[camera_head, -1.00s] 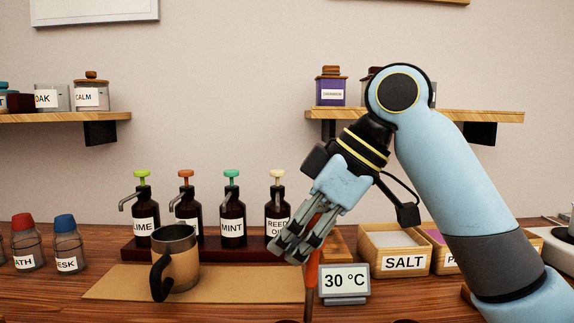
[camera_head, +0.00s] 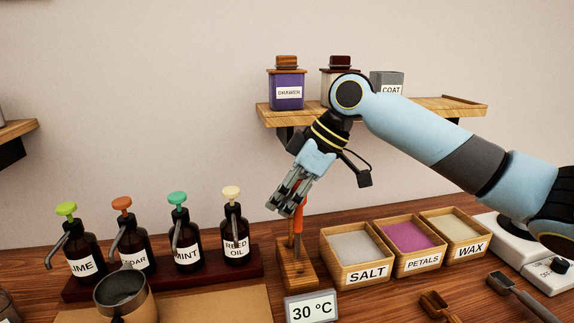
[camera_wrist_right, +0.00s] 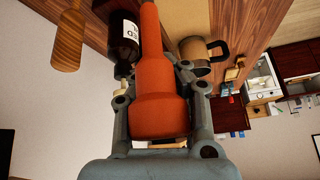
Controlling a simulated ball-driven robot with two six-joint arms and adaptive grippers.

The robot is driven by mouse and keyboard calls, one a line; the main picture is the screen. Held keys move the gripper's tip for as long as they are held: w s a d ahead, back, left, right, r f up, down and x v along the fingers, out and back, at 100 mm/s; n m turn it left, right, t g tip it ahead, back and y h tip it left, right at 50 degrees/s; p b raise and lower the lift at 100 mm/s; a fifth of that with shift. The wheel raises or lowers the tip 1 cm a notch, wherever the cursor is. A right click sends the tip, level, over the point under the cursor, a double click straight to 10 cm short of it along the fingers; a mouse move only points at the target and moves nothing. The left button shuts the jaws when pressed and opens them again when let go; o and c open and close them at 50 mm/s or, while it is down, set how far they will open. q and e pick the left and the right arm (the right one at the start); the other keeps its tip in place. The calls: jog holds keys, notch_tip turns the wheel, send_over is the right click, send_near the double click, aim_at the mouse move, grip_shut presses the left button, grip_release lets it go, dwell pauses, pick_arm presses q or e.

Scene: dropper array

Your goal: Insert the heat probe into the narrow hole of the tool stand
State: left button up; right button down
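The orange heat probe (camera_head: 299,216) is in my right gripper (camera_head: 284,197), tilted slightly, over the wooden tool stand (camera_head: 296,276). In the right wrist view its thick orange handle (camera_wrist_right: 157,100) lies between the fingers of the right gripper (camera_wrist_right: 160,75), which are closed around it. The probe's lower end is near the stand's top. I cannot tell whether it is in a hole. A light wooden handle (camera_wrist_right: 68,40) shows at the left of the wrist view. The stand's holes are too small to make out. My left gripper is not in view.
Pump bottles stand left of the stand, the nearest being reed oil (camera_head: 235,240). A 30 °C display (camera_head: 311,307) sits in front. Salt (camera_head: 361,272), petals and wax boxes stand on the right. A mug (camera_head: 125,295) is at the front left. A shelf (camera_head: 440,106) hangs behind.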

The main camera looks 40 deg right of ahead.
aim_at(298, 221)
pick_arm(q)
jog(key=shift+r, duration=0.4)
pick_arm(e)
jog(key=shift+d, duration=0.6)
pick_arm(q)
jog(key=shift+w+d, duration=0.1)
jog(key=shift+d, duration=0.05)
pick_arm(e)
jog(key=shift+r, duration=0.1)
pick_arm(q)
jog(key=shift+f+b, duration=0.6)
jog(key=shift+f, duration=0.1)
pick_arm(e)
notch_tip(298, 221, down, 4)
jog(key=shift+f, duration=0.15)
